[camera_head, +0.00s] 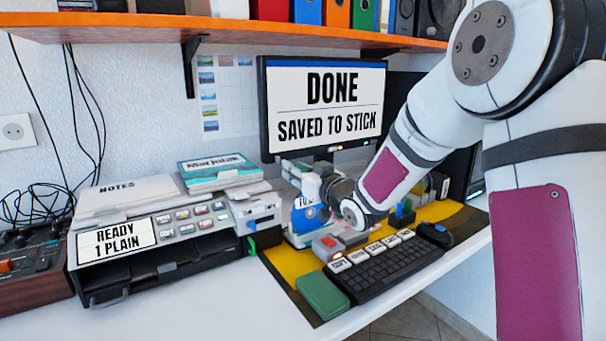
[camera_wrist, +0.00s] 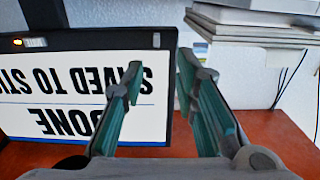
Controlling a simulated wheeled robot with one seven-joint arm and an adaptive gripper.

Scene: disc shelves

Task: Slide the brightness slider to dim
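I cannot make out a brightness slider for certain in either view. The monitor (camera_head: 325,106) reads "DONE, SAVED TO STICK". It appears upside down in the wrist view (camera_wrist: 95,90), where its frame carries a small orange light and label (camera_wrist: 30,42) and a small dark tab (camera_wrist: 157,40). My gripper (camera_wrist: 163,78) is open and empty, its two teal-padded fingers apart in front of the monitor's side edge. In the head view my gripper is below the monitor, mostly hidden by the wrist and clutter.
A printer (camera_head: 160,232) reading "READY 1 PLAIN", with several buttons, stands left. A keyboard (camera_head: 385,268), a green block (camera_head: 322,295) and a red-topped device (camera_head: 327,246) lie on the yellow mat. An orange shelf (camera_head: 225,31) overhangs the desk. The desk's front left is clear.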

